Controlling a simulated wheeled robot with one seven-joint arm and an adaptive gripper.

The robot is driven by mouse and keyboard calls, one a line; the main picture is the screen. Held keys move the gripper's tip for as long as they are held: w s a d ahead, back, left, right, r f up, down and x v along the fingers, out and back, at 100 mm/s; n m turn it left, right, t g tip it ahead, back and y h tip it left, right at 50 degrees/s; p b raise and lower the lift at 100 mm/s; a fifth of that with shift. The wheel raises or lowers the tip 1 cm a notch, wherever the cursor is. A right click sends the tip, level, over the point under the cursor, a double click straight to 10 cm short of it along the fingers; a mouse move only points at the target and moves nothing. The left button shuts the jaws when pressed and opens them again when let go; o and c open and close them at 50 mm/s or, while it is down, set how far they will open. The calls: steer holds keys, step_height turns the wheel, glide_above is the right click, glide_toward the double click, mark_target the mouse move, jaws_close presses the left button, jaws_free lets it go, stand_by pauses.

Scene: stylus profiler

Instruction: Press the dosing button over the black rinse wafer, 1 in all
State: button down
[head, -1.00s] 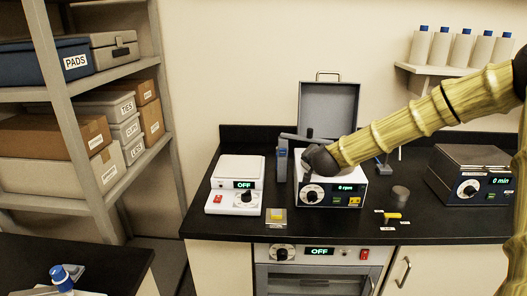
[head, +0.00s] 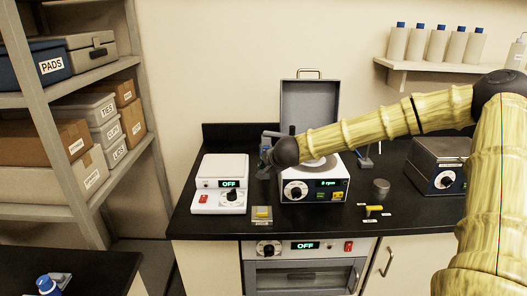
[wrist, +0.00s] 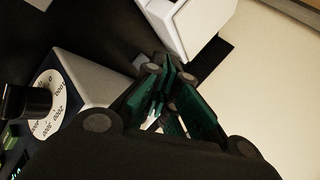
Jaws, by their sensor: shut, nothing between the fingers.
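The spin coater (head: 326,196) stands on the black bench with its lid (head: 311,100) raised; its display seems to read 0 rpm. A dispenser stand (head: 270,134) rises at its left rear, partly behind my wrist, and another stand (head: 366,162) is at its right. I cannot make out the dosing button or the black rinse wafer. My gripper (head: 264,160) is at the coater's left side, near the left stand. In the wrist view my gripper (wrist: 172,82) has its green-padded fingers together and empty, beside the coater's dial (wrist: 50,100).
A white hotplate (head: 219,200) marked OFF stands left of the coater.

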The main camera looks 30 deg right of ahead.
steer(key=w+d+p, duration=0.1)
steer(key=w+d, duration=0.3)
steer(key=w, duration=0.3)
steer(key=shift+w+d, duration=0.25)
steer(key=shift+d, duration=0.05)
stand_by(0.3)
steer(key=shift+w+p, duration=0.1)
steer(key=shift+p, duration=0.2)
stand_by(1.1)
steer(key=shift+w+d, duration=0.2)
steer(key=shift+w, duration=0.05)
